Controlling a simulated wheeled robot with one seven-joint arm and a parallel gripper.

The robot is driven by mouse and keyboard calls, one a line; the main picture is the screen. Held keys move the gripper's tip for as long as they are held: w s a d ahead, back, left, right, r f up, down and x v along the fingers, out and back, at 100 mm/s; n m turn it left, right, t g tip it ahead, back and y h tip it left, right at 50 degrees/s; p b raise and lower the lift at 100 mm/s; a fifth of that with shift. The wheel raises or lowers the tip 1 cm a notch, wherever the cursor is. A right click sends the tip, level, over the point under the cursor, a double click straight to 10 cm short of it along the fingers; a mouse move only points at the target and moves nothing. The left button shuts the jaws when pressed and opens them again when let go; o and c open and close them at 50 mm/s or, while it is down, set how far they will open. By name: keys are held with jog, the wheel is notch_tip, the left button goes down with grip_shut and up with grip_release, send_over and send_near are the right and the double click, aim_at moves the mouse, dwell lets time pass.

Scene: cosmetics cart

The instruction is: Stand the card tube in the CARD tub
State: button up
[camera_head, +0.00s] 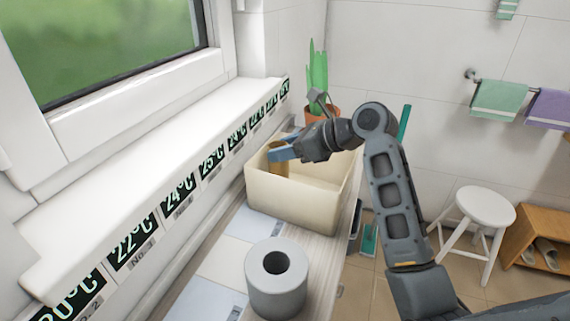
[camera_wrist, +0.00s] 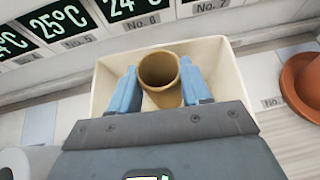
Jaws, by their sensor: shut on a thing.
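The card tube (camera_head: 277,166) is a brown hollow cylinder held at the cream tub (camera_head: 275,203). My gripper (camera_head: 283,153) is shut on it, with blue fingers on either side. In the wrist view the tube (camera_wrist: 161,72) stands roughly upright between the fingers of my gripper (camera_wrist: 160,88), its open top facing the camera. The tub (camera_wrist: 105,72) surrounds the tube in that view, so the tube is within its rim. Whether the tube's lower end touches the tub floor is hidden. No label reading CARD is visible on the tub.
A grey roll (camera_head: 276,279) stands on the counter in front of the tub. A potted plant (camera_head: 318,80) is behind the tub; its terracotta pot (camera_wrist: 303,85) is at the right in the wrist view. A window ledge (camera_head: 130,140) with temperature labels runs along the left.

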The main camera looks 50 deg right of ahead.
notch_tip(320, 180, down, 4)
jog(key=shift+r, duration=0.2)
jog(key=o, duration=1)
jog(key=shift+f, duration=0.1)
jog(key=shift+s+r, duration=0.2)
jog(key=shift+r, duration=0.05)
jog(key=v, duration=1.1)
jog(key=shift+s, duration=0.25)
jog(key=shift+d+r, duration=0.1)
jog(key=shift+d, duration=0.05)
